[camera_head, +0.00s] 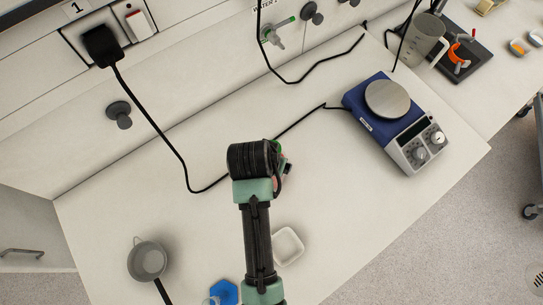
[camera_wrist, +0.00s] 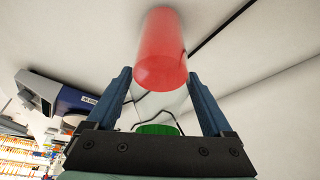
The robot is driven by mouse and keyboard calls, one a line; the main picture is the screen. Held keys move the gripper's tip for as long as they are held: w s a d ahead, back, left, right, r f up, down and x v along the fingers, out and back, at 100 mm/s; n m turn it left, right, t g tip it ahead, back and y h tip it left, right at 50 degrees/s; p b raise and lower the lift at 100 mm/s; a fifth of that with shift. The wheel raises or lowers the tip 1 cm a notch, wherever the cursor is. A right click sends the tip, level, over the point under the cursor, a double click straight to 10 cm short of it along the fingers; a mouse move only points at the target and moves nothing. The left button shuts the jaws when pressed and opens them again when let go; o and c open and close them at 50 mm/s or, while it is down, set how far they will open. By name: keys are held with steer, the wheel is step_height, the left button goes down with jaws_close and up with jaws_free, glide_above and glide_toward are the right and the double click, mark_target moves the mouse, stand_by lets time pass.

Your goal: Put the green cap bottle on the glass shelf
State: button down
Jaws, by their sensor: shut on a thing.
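The green cap bottle (camera_wrist: 160,50) is in my gripper (camera_wrist: 160,76), between its two fingers in the wrist view. Its red contents show beyond the fingers, and its green cap (camera_wrist: 158,129) is near the gripper's palm. The clear part between cap and red is partly hard to see. In the head view my arm hides most of the gripper and bottle; only small bits of green and red show at the arm's end. I cannot make out a glass shelf in either view.
A blue hotplate stirrer (camera_head: 385,120) stands on the white bench (camera_head: 330,185) at the right. A grey pot (camera_head: 147,259), a white dish (camera_head: 288,246) and a blue item (camera_head: 224,292) lie near the front. Black cables cross the bench. A jug (camera_head: 423,40) stands at top right.

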steer(key=shift+w, duration=0.1)
steer(key=shift+c, duration=0.7)
jaws_free()
steer(key=shift+f, duration=0.15)
steer(key=shift+o, duration=0.7)
